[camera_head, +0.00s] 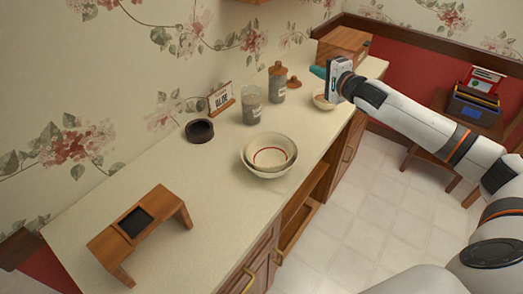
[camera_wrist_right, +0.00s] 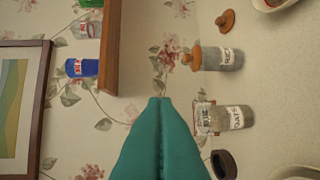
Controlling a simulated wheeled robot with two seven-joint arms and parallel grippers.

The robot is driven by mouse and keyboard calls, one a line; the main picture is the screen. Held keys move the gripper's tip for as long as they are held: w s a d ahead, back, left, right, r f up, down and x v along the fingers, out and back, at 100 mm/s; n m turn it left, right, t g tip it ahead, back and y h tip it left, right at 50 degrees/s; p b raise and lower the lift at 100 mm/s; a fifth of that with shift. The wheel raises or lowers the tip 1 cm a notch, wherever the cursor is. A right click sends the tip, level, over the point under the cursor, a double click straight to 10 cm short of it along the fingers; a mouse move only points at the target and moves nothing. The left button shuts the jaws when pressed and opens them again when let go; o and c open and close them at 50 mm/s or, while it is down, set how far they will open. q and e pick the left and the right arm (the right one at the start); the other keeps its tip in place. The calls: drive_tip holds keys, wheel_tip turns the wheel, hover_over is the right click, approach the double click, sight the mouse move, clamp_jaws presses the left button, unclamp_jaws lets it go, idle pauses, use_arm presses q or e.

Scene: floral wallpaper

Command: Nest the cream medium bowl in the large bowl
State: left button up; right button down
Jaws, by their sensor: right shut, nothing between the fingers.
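A cream bowl with a red ring inside (camera_head: 270,153) sits inside a larger pale bowl (camera_head: 269,173) on the counter. Its rim stands a little above the larger bowl's rim. In the right wrist view, a pale bowl rim (camera_wrist_right: 295,172) is cut off at the bottom right. My right gripper (camera_head: 318,72), with teal fingers, is away from these bowls, above the counter's far right part. Its fingers show closed and empty in the right wrist view (camera_wrist_right: 160,101). My left gripper is out of view.
A small bowl (camera_head: 322,102) stands below the right gripper. Two glass jars (camera_head: 252,107) (camera_head: 278,85), a loose wooden lid (camera_head: 294,83), a sign (camera_head: 221,97) and a dark round dish (camera_head: 200,131) line the wall. A wooden stand (camera_head: 140,228) is at front left. Counter between is clear.

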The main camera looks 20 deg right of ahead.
sight(254, 152)
drive_tip(key=s+a+f+m+g+b, duration=0.25)
drive_tip(key=f+m+g, duration=0.45)
drive_tip(key=f, duration=0.4)
drive_tip(key=s+a+g+y, duration=0.1)
drive_tip(key=s+a, duration=0.1)
drive_tip(key=s+a+f+m+g+y, duration=0.1)
drive_tip(key=s+a+y, duration=0.1)
drive_tip(key=s+a+f+m+g+y, duration=0.1)
drive_tip(key=s+a+y, duration=0.1)
drive_tip(key=shift+s+a+f+g, duration=0.25)
drive_tip(key=shift+s+a+g, duration=0.05)
drive_tip(key=shift+a+g, duration=0.1)
drive_tip(key=shift+a+f, duration=0.1)
drive_tip(key=shift+a, duration=0.1)
drive_tip(key=shift+w+a+f, duration=0.15)
drive_tip(key=shift+a+f, duration=0.05)
drive_tip(key=p+x, duration=0.1)
drive_tip(key=x, duration=0.7)
drive_tip(key=shift+w+a+f, duration=0.1)
drive_tip(key=shift+w+a, duration=0.05)
drive_tip(key=shift+a, duration=0.1)
drive_tip(key=shift+w+a+f+p, duration=0.1)
drive_tip(key=shift+w+a+p, duration=0.3)
drive_tip(key=shift+w+a, duration=0.35)
drive_tip(key=shift+w+a+f+p, duration=0.1)
drive_tip(key=shift+w+a+p, duration=0.25)
drive_tip(key=shift+w+a, duration=0.35)
drive_tip(key=shift+s+a, duration=0.15)
